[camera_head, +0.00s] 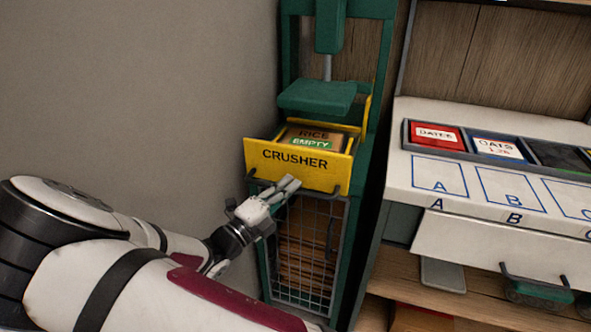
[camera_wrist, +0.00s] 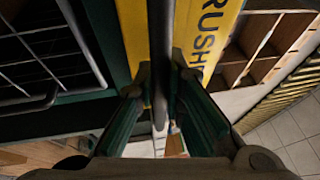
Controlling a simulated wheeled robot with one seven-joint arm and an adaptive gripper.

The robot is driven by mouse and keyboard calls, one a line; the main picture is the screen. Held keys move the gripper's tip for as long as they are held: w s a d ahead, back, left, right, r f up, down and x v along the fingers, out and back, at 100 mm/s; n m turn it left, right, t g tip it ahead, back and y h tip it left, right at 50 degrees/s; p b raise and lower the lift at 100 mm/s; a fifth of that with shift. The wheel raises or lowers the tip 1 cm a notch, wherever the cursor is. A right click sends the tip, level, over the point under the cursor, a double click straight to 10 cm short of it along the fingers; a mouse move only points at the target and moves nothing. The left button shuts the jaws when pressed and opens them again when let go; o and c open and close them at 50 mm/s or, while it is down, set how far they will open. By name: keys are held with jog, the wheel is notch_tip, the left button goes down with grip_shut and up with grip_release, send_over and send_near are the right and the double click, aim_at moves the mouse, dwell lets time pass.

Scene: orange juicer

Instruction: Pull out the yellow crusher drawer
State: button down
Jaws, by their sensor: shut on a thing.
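The yellow drawer (camera_head: 291,167) marked "CRUSHER" stands partly out from the green crusher frame. A flat brown package marked "RICE" and "EMPTY" (camera_head: 312,140) lies inside it. A dark grey handle bar (camera_head: 337,186) runs low along the drawer front. My gripper (camera_head: 289,185) is at the middle of this bar and shut on it. In the wrist view my gripper's fingers (camera_wrist: 161,70) close on the dark bar just in front of the yellow face (camera_wrist: 206,35). The fingers hide part of the bar.
The green press plate (camera_head: 318,97) hangs above the drawer. A wire-mesh cage (camera_head: 307,250) with flat brown pieces is below it. A white counter (camera_head: 455,183) with a tray of coloured packets stands at the right. A bare wall is at the left.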

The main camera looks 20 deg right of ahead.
jog(key=s+a+p, duration=0.6)
jog(key=s+a, duration=0.4)
jog(key=s, duration=0.4)
jog(key=shift+a, duration=0.15)
jog(key=c, duration=1.7)
grip_release()
jog(key=shift+o, duration=0.2)
jog(key=v, duration=1.2)
jog(key=shift+s, duration=0.15)
